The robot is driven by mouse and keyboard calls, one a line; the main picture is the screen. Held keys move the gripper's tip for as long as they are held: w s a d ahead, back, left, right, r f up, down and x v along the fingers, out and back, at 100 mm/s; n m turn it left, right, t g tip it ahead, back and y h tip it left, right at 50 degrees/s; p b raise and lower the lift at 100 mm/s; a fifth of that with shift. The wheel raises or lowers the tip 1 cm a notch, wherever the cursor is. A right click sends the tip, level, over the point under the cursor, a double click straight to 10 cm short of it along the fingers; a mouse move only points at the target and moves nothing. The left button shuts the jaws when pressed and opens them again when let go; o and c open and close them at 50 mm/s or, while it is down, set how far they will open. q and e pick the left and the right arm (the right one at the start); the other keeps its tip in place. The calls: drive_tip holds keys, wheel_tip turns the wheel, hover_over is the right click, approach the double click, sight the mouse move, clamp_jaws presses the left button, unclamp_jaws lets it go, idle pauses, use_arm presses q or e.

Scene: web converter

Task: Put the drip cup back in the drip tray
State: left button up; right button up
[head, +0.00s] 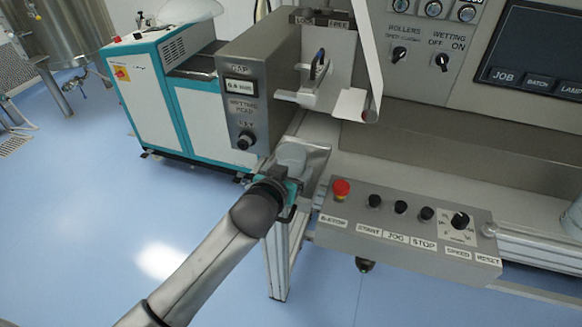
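A pale grey round cup (291,155), which looks like the drip cup, is at the far end of my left gripper (287,178), below the wetting head. Behind and to the right of it is a shiny metal tray (319,162), which looks like the drip tray. The cup overlaps the tray's left part in the head view; I cannot tell whether it rests in the tray or is above it. My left gripper reaches in from the lower left, right up against the cup in the picture. Its fingers are mostly hidden, so their grip is unclear. My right gripper is not in view.
A control panel (405,232) with a red stop button (341,188) juts out to the right. A frame leg (278,265) stands below. The blue floor at left is open.

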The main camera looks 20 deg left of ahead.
use_arm(q)
drive_tip(key=shift+o, duration=1.1)
drive_tip(key=shift+r, duration=0.15)
drive_tip(key=shift+s+r, duration=0.1)
drive_tip(key=shift+s, duration=0.1)
drive_tip(key=p+v, duration=0.2)
drive_tip(key=v, duration=0.9)
drive_tip(key=shift+s+r, duration=0.2)
drive_tip(key=shift+s, duration=0.05)
drive_tip(key=shift+c, duration=0.2)
